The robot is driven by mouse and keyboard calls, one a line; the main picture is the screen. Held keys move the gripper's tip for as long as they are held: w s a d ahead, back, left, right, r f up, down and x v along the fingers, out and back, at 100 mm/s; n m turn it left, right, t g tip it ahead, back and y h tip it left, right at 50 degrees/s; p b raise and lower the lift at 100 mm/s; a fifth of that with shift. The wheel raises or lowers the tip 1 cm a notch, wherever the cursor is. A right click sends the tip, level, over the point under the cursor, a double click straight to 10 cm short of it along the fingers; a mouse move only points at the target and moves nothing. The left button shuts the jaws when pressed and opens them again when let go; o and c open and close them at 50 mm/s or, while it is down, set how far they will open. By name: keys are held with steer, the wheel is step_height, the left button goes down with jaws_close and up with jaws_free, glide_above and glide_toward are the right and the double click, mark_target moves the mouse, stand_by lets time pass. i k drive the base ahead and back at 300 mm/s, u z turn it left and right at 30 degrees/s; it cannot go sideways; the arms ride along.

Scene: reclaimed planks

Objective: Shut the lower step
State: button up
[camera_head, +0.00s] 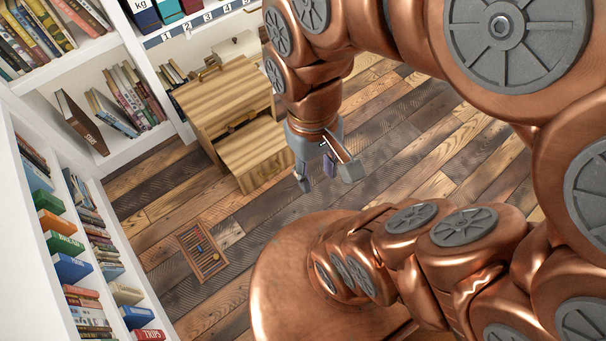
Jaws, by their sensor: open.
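A striped wooden cabinet-like unit (218,95) stands on the floor by the white shelves. Its lower step (257,152) is a wooden block that juts out from the front of the unit, toward the lower right. My gripper (326,178) is open and empty, pointing down. In the picture it is just right of the lower step, with a gap between them; its height above the floor is hard to tell.
White bookshelves (125,150) full of books line the left side and back. A small wooden tray-like rack (202,250) lies on the plank floor. Open floor (165,205) lies left of and in front of the step. My copper arm covers much of the right side.

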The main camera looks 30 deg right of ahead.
mark_target(258, 152)
steer(key=z, duration=0.2)
steer(key=k, duration=0.3)
steer(key=u, duration=0.15)
steer(key=i, duration=0.6)
steer(key=z, duration=1.8)
steer(key=k, duration=1.15)
steer(key=u, duration=1.55)
steer(key=i, duration=0.5)
steer(key=u, duration=0.05)
